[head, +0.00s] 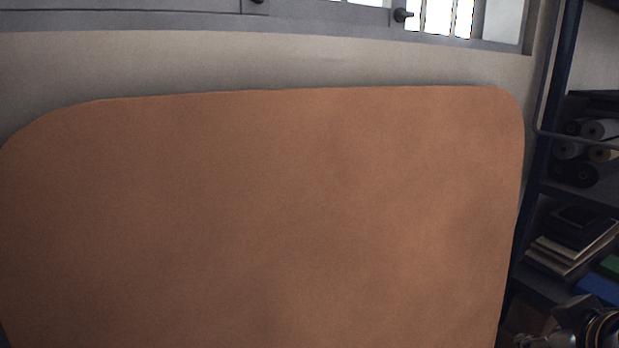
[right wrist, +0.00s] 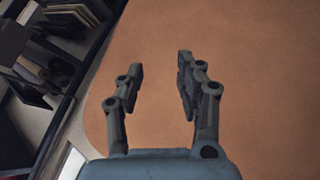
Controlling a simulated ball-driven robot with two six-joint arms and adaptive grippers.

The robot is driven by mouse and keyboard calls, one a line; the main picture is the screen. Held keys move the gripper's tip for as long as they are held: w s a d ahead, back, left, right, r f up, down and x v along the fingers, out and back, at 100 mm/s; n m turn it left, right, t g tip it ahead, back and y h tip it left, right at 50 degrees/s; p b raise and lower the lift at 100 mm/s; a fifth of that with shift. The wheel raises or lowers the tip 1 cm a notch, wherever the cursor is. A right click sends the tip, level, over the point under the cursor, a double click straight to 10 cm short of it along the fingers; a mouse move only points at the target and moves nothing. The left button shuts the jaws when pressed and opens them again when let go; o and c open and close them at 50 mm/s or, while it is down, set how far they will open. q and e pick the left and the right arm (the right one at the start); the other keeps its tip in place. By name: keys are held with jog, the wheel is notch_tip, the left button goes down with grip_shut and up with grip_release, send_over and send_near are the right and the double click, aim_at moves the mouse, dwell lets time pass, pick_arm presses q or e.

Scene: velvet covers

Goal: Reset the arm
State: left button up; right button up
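My right gripper (right wrist: 159,75) shows in the right wrist view. Its two grey fingers are spread apart with nothing between them, over the brown tabletop (right wrist: 260,60). In the head view only a part of my right arm shows at the bottom right corner, beside the table's right edge. The tabletop (head: 280,210) is bare there. My left gripper and left arm are in neither view.
A dark shelf rack (head: 570,190) with rolls (head: 585,172), books (head: 560,255) and boxes stands close to the table's right side. A pale wall (head: 250,62) and a window (head: 440,18) are behind the table. The whole visible tabletop is clear.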

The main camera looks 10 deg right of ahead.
jog(key=s+a+f+g+y, duration=0.45)
jog(key=s+a, duration=0.25)
jog(key=s, duration=0.5)
notch_tip(320, 180, down, 39)
jog(key=s+d+g+b, duration=0.1)
jog(key=s+d+b, duration=0.15)
jog(key=b, duration=0.85)
jog(key=s+f+b, duration=0.3)
jog(key=s+f, duration=0.5)
jog(key=f, duration=0.3)
jog(key=s+d+f+g+b, duration=0.1)
jog(key=s+f+b, duration=0.3)
jog(key=s+f, duration=0.5)
jog(key=shift+s+f+m+h, duration=0.25)
jog(key=shift+f+m+h, duration=0.15)
jog(key=shift+f, duration=0.45)
jog(key=shift+d+g, duration=0.1)
jog(key=shift+g, duration=0.15)
